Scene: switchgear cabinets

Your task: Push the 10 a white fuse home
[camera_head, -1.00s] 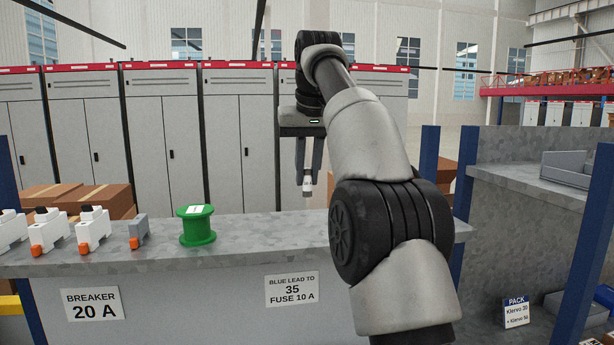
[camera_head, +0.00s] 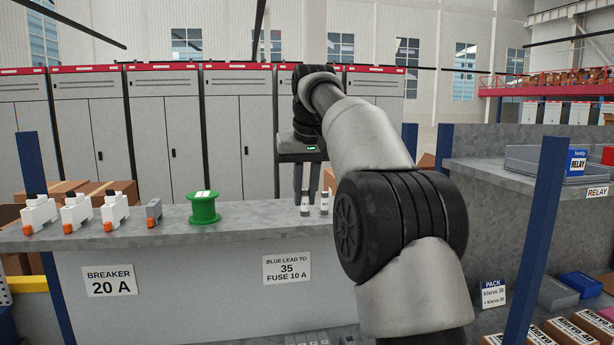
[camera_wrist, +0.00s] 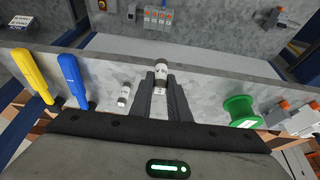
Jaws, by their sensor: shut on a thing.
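My gripper (camera_head: 305,193) hangs fingers down over the grey shelf, partly hidden behind my arm. It is shut on a small white fuse with grey end caps (camera_head: 305,205). In the wrist view the held fuse (camera_wrist: 161,72) sticks out past the fingertips (camera_wrist: 161,84). Whether its lower end touches the shelf, I cannot tell. A second, similar fuse (camera_head: 324,203) stands just right of it, apart from the fingers; it also shows in the wrist view (camera_wrist: 124,95). The markings on both fuses are too small to read. I cannot make out a fuse seat.
The shelf (camera_head: 250,216) also bears a green spool (camera_head: 204,208) and several white breakers (camera_head: 77,212). The wrist view shows blue (camera_wrist: 72,80) and yellow (camera_wrist: 32,75) screwdrivers, and orange-grey terminals (camera_wrist: 158,17) lower down. A blue post (camera_head: 535,240) stands right of my arm.

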